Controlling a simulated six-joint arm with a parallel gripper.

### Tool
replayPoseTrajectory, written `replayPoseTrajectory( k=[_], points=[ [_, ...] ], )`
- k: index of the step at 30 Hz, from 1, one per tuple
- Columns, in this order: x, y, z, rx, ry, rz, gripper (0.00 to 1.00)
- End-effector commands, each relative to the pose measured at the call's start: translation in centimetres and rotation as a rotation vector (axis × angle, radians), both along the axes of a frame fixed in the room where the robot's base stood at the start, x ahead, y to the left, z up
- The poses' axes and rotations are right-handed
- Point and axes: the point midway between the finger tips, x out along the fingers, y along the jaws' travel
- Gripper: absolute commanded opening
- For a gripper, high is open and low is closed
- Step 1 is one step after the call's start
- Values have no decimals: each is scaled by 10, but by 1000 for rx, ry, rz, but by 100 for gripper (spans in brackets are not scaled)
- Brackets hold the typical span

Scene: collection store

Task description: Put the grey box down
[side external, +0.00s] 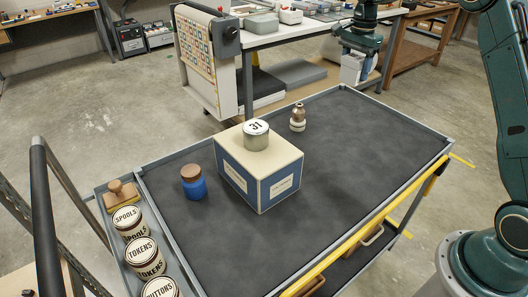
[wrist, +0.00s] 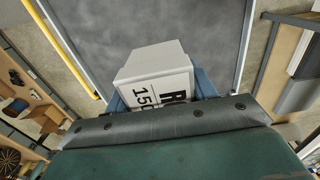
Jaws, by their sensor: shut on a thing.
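The grey box (wrist: 152,62), pale with a large black printed label, is between the blue fingers of my gripper (wrist: 160,92) in the wrist view. In the side external view the grey box (side external: 351,69) hangs under my gripper (side external: 356,53), which is shut on it. They are high in the picture, past the far rim of the cart (side external: 300,108) as seen from there. Its dark mat shows below the box in the wrist view (wrist: 150,22). The box's underside and its height above the cart are hard to tell.
On the cart stand a blue and cream box (side external: 232,175) with a round tin (side external: 256,135) on top, a blue jar (side external: 193,183) and a small brown and cream object (side external: 297,118). A side tray (side external: 112,228) holds labelled tins. The mat's right half is clear.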

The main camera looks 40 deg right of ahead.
Motion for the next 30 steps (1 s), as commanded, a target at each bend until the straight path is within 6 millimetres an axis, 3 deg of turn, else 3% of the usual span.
replayPoseTrajectory(
  k=[5,16,30],
  points=[
    [3,-12,-1,0,-1,-3,30],
    [3,-12,-13,1,2,-3,30],
    [3,-12,-95,1,3,-3,30]
  ],
)
